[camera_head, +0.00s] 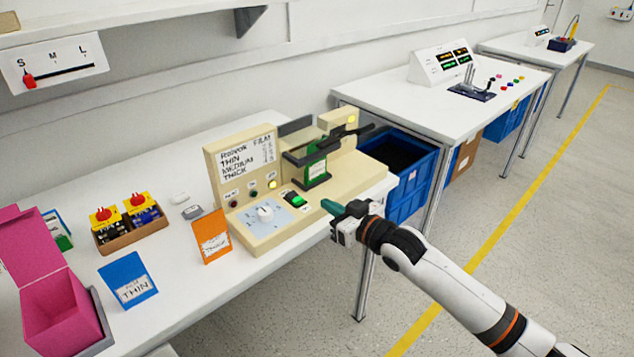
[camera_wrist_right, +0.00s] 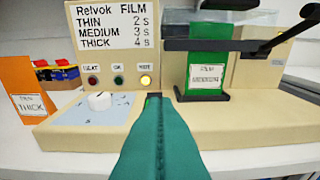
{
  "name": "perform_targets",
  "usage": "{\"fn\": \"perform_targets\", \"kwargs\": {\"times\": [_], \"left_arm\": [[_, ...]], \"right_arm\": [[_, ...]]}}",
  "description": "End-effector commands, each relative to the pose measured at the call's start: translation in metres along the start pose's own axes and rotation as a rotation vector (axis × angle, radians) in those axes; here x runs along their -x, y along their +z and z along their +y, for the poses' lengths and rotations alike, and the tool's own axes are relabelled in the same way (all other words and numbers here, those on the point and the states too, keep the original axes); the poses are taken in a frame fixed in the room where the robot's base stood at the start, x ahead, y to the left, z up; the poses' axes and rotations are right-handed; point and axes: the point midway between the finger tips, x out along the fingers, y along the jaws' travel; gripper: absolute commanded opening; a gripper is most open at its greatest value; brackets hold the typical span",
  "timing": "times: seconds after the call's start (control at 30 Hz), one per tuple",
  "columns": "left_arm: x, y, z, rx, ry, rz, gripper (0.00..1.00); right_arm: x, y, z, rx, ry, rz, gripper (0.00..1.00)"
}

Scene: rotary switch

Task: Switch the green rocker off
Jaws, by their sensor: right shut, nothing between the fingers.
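The green rocker (camera_head: 297,200) sits in a black frame on the front deck of the beige film sealer (camera_head: 262,230), right of the white rotary knob (camera_head: 265,212). Its green face looks bright. My right gripper (camera_head: 326,205) is shut and empty, just right of the rocker at the front edge of the sealer and apart from it in the head view. In the right wrist view its green fingers (camera_wrist_right: 155,105) lie together and point at the sealer, covering most or all of the rocker. The white knob (camera_wrist_right: 99,101) shows left of the fingertips. My left gripper is not in view.
The sealer's black lever arm (camera_head: 335,143) and green film block (camera_head: 314,168) stand behind the rocker. A yellow lamp (camera_wrist_right: 146,80) glows on the panel. An orange THICK packet (camera_head: 211,236) stands left of the sealer.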

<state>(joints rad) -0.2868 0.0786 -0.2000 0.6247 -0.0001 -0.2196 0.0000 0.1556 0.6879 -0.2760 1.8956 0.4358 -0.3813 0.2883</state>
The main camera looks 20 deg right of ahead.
Motion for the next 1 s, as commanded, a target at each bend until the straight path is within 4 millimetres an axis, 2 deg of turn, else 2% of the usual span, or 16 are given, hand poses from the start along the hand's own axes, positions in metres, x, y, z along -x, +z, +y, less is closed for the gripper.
{"fn": "perform_targets", "kwargs": {"times": [0.03, 0.13, 0.4, 0.57, 0.77, 1.0], "left_arm": [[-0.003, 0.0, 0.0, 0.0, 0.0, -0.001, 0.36], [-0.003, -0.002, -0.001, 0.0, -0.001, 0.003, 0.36], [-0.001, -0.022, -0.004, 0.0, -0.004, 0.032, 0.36], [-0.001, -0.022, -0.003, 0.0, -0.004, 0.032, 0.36], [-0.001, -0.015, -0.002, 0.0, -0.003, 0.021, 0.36], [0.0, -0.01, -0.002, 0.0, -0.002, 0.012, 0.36]], "right_arm": [[0.002, 0.01, 0.005, 0.006, 0.015, -0.018, 0.0], [0.004, 0.02, 0.01, 0.008, 0.03, -0.034, 0.0], [0.004, 0.022, 0.011, 0.008, 0.031, -0.036, 0.0], [0.001, 0.023, 0.01, 0.007, 0.03, -0.037, 0.0], [-0.027, 0.025, 0.011, 0.007, 0.03, -0.039, 0.0], [-0.08, 0.026, 0.013, 0.008, 0.029, -0.038, 0.0]]}}
